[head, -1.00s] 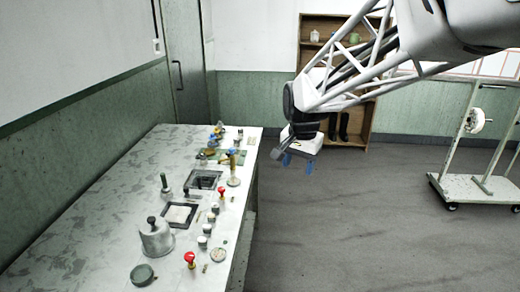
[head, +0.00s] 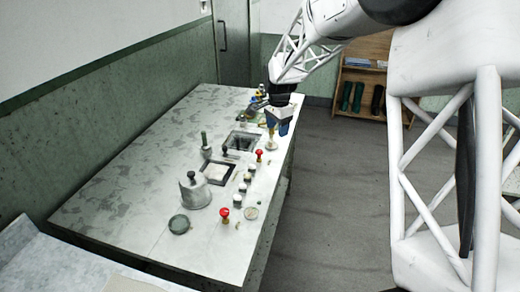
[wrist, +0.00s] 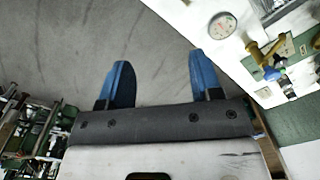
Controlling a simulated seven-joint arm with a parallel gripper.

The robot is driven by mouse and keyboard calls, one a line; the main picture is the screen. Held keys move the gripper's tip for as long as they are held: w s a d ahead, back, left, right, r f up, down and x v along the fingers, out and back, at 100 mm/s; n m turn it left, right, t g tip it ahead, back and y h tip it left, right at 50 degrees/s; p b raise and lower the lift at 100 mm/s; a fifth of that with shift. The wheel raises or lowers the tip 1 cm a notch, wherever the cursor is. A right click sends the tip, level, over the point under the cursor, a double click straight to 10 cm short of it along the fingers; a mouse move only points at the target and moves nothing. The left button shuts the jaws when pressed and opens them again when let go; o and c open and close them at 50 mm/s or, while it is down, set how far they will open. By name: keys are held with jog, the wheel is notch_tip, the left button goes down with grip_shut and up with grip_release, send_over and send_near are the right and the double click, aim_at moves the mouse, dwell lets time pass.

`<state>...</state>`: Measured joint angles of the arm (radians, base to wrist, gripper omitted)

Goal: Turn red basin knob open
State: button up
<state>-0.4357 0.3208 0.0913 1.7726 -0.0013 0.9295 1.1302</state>
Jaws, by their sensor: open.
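Two red knobs stand on the bench along its right edge in the head view: a near red knob (head: 225,213) and a farther red knob (head: 259,154). I cannot tell which one is the red basin knob. Two square basins are set in the bench top, a nearer basin (head: 216,172) and a farther basin (head: 240,141). My gripper (head: 278,124) is above the right edge of the bench, beyond both red knobs and apart from them. In the wrist view its two blue fingers (wrist: 160,82) are spread with nothing between them; no red knob shows there.
A metal pot (head: 194,192) and a dark green round lid (head: 179,224) stand on the bench. Several white-capped knobs (head: 243,187) line its right side. A round gauge (wrist: 222,26) and yellow pipe fittings (wrist: 262,52) show in the wrist view. Open floor (head: 335,200) lies right of the bench.

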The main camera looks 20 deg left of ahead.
jog(key=m, duration=0.1)
send_over(259, 151)
notch_tip(259, 151, down, 6)
jog(key=shift+r, duration=0.1)
jog(key=shift+f, duration=3.95)
jog(key=c, duration=0.9)
